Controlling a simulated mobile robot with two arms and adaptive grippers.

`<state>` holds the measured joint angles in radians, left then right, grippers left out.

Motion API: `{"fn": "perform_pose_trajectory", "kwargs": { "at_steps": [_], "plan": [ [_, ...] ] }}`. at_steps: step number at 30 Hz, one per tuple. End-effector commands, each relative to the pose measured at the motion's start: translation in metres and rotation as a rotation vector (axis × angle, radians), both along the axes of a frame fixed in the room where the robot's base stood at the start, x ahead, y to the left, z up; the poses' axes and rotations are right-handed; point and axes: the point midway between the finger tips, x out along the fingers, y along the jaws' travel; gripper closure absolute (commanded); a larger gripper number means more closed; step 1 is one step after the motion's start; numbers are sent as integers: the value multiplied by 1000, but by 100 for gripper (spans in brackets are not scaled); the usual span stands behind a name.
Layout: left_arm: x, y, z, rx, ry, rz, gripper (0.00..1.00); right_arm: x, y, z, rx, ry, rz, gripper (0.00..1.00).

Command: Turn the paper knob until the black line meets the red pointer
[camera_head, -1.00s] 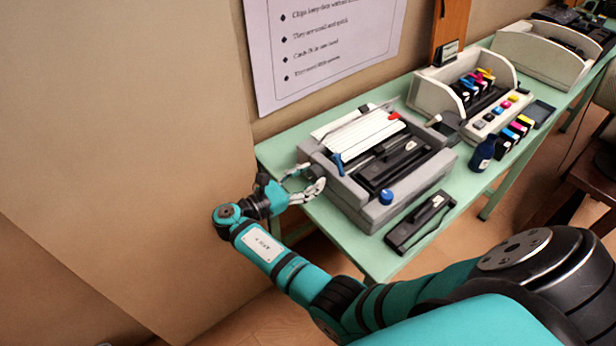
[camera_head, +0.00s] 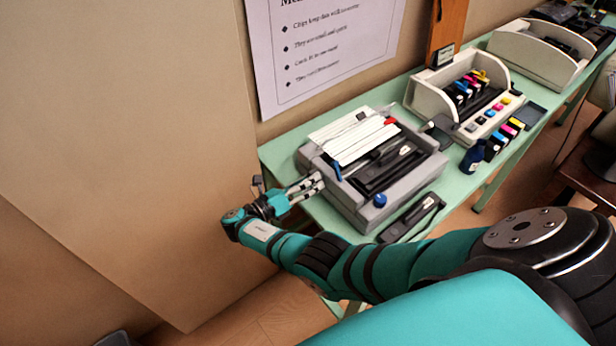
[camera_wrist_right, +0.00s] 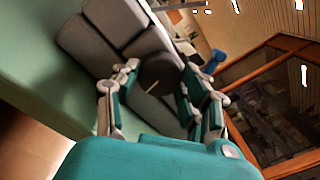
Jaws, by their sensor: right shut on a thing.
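The grey printer (camera_head: 405,187) stands on the green table with sheets of paper in its top. In the right wrist view a dark round knob (camera_wrist_right: 158,74) with a short pale line on its face sits on the printer's grey side. My right gripper (camera_wrist_right: 160,84) is shut on this knob, a finger on either side. In the head view the right gripper (camera_head: 312,184) reaches the printer's left side and the knob is hidden there. A red piece (camera_head: 390,121) lies by the paper's top right; I cannot tell if it is the pointer. I see no black line. My left gripper is out of view.
A blue lever (camera_head: 338,171) and a blue button (camera_head: 379,200) are on the printer. A black cartridge (camera_head: 411,216) lies in front. A cream printer (camera_head: 433,101), ink cartridges and a dark blue bottle (camera_head: 473,158) stand to the right. The wall is close behind.

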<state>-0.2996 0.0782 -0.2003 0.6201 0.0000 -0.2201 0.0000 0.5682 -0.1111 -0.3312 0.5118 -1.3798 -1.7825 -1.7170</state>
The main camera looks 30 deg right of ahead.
Motion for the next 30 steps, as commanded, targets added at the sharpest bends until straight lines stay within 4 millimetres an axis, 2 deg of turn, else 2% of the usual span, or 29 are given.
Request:
{"fn": "perform_pose_trajectory", "kwargs": {
  "at_steps": [1, 13, 30],
  "plan": [
    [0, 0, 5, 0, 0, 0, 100, 2, -1, 4, -8, 37, 0, 88],
    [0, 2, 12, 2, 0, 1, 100, 2, -1, 3, -28, 283, 0, 88],
    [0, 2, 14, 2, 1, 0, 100, 2, -1, 2, -33, 353, -1, 88]
  ]
}}
